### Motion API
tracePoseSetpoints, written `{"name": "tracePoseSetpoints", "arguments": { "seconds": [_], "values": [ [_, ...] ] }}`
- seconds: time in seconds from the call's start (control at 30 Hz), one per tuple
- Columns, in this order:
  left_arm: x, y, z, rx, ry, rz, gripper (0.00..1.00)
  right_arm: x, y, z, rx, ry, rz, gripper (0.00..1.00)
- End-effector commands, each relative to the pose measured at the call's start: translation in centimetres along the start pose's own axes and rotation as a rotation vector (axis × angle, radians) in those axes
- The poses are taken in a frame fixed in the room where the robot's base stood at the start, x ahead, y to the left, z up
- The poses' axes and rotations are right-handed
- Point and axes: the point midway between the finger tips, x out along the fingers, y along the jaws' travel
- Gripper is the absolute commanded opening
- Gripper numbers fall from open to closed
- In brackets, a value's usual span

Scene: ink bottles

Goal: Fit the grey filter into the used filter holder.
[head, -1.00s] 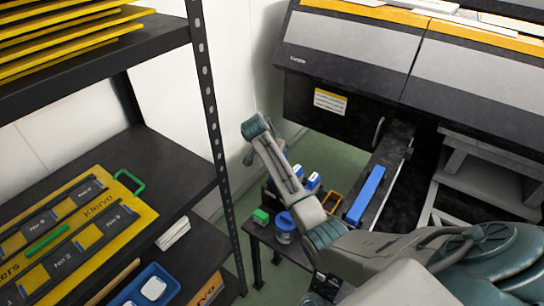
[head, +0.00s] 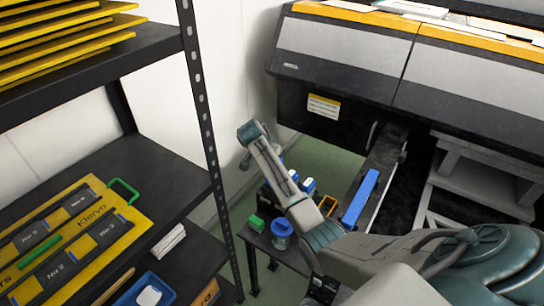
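I cannot pick out a grey filter for certain in the head view. I cannot pick out a used filter holder for certain either. A yellow board (head: 133,214) with dark grey numbered strips and a green bar lies on the left shelf. A small open orange frame (head: 327,205) is on or beside the low dark table, partly behind my arm. One arm of mine comes in from the lower right and folds up over the low table. I cannot make out its gripper fingers. My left gripper is not in view.
The low table (head: 262,241) carries a green box (head: 256,223), a blue-lidded jar (head: 282,241) and blue-white bottles (head: 308,185). A large printer (head: 340,60) with a blue bar (head: 360,198) stands behind. A blue tray (head: 166,290) sits on the lower shelf (head: 195,252).

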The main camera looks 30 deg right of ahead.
Motion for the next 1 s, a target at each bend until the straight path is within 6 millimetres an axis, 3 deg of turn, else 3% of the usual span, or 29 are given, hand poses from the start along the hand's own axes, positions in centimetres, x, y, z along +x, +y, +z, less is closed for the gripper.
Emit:
{"name": "tracePoseSetpoints", "arguments": {
  "seconds": [1.0],
  "values": [
    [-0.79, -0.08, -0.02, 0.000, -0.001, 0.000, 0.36, 0.29, 0.01, 0.19, 0.000, 0.000, 0.001, 0.00]
  ]
}}
